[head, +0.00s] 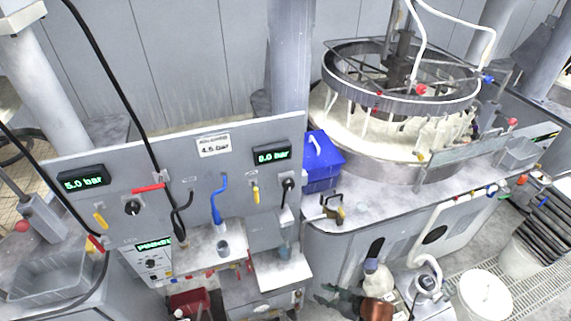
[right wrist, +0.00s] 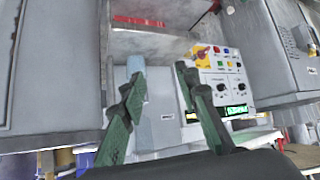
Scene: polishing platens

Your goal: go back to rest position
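My right gripper (head: 328,297) shows at the bottom edge of the head view, its dark green fingers pointing left beside the front of the polishing machine. In the right wrist view my right gripper (right wrist: 160,80) has its two green fingers spread apart with nothing held between them. A pale grey-blue surface lies behind the gap. My left gripper is not in view.
A grey control panel (head: 125,205) with pressure displays stands at left. The round polishing machine (head: 365,160) and blue box (head: 322,160) are behind. A white bucket (head: 485,297) stands at lower right. A button panel (right wrist: 222,60) is beyond the fingers.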

